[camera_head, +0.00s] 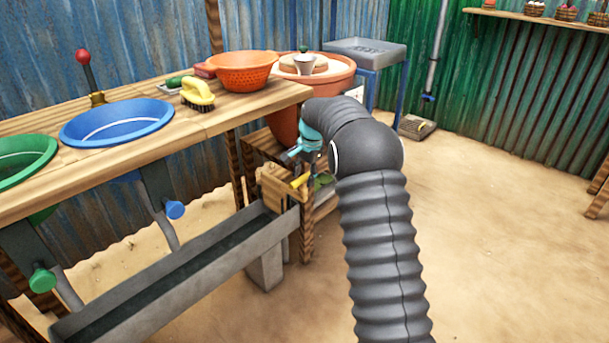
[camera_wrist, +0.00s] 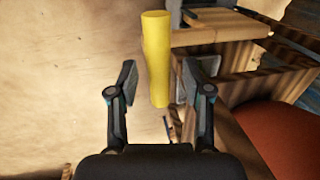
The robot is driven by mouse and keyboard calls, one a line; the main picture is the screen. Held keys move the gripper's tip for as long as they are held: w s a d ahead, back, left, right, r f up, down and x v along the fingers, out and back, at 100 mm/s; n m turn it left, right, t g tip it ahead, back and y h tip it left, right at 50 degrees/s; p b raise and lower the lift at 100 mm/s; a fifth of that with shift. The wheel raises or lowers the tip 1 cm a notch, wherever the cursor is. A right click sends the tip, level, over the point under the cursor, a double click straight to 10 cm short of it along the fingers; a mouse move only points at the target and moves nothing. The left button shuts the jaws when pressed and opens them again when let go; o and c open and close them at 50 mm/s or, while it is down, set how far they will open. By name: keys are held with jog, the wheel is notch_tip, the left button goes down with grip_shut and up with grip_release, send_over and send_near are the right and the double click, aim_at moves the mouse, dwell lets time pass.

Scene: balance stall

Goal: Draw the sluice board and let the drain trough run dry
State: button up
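The sluice board (camera_head: 276,187) is a wooden piece at the far end of the grey drain trough (camera_head: 235,262). A yellow handle (camera_head: 299,180) sticks out from it, and it also shows in the wrist view (camera_wrist: 156,60). The trough holds dark water or has a dark wet bottom; I cannot tell which. My gripper (camera_wrist: 160,82) is open, its two fingers on either side of the yellow handle's near end in the picture. I see no contact, and the depth between them is unclear. In the head view my gripper (camera_head: 306,150) is just above the handle, partly hidden by my arm.
The wooden counter (camera_head: 150,143) overhangs the trough, with a blue basin (camera_head: 117,122), green basin (camera_head: 22,158) and orange colander (camera_head: 241,71). A large terracotta tub (camera_head: 284,122) stands close behind my gripper. The sandy floor to the right is mostly clear.

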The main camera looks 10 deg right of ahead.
notch_tip(320, 180, up, 12)
jog(key=s+d, duration=0.1)
jog(key=s, duration=0.1)
jog(key=shift+d, duration=0.2)
jog(key=shift+f, duration=0.1)
dwell(0.4)
